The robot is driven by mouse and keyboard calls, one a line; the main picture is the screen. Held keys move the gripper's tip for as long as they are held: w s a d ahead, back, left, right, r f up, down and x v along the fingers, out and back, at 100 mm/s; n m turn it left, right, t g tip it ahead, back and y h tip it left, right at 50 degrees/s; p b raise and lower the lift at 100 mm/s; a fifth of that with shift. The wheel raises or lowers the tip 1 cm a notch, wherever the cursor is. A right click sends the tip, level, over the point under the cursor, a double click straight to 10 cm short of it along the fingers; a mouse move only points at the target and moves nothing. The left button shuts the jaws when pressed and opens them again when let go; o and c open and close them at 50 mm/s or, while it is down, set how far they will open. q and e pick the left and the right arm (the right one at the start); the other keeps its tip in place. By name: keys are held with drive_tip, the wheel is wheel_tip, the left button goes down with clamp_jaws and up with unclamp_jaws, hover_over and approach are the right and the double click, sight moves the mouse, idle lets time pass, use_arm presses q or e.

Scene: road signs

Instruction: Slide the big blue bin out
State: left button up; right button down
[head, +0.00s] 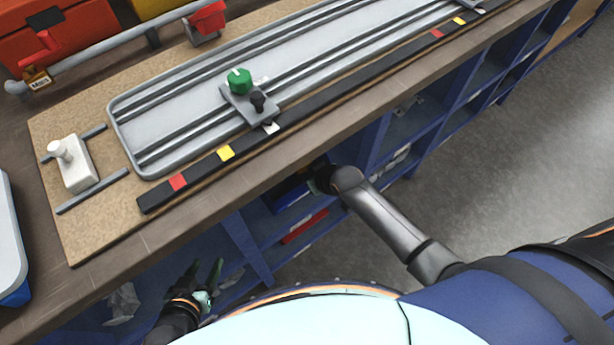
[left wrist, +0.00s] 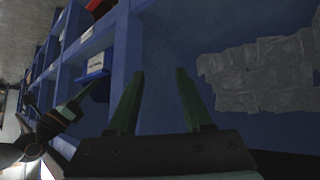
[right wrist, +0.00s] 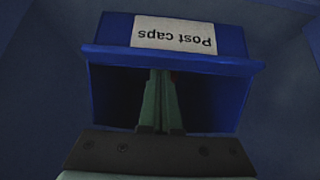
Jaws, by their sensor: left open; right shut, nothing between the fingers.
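A blue bin (right wrist: 112,100) with a white label (right wrist: 173,34) reading "Post caps" fills the middle of the right wrist view, upside down there. My right gripper (right wrist: 160,74) is shut and empty. Its fingers lie across the bin's dark opening, tips close to the lip below the label; I cannot tell if they touch it. In the head view a blue bin (head: 288,196) shows in the shelf under the bench, by my right wrist; the right fingers are hidden there. My left gripper (head: 212,270) is open and empty by the lower left shelf; it also shows in the left wrist view (left wrist: 157,74).
The blue shelf unit (head: 245,247) runs under the bench (head: 120,245), whose edge overhangs it. A red bin (head: 305,227) sits lower in the shelf. Open floor (head: 480,170) lies right.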

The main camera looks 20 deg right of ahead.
use_arm(q)
drive_tip(key=shift+d+r, duration=0.1)
use_arm(e)
drive_tip(key=shift+s, duration=0.1)
use_arm(q)
wheel_tip(320, 180, up, 7)
drive_tip(key=s+a+p, duration=0.1)
drive_tip(key=a+p, duration=0.1)
drive_tip(key=p, duration=0.7)
drive_tip(key=shift+s+a+f+y, duration=0.15)
drive_tip(key=shift+f+y, duration=0.05)
drive_tip(key=shift+y, duration=0.1)
use_arm(e)
drive_tip(key=s+d, duration=0.5)
drive_tip(key=s, duration=0.8)
drive_tip(key=shift+s, duration=0.2)
drive_tip(key=shift+f, duration=0.1)
use_arm(q)
drive_tip(key=shift+r, duration=0.1)
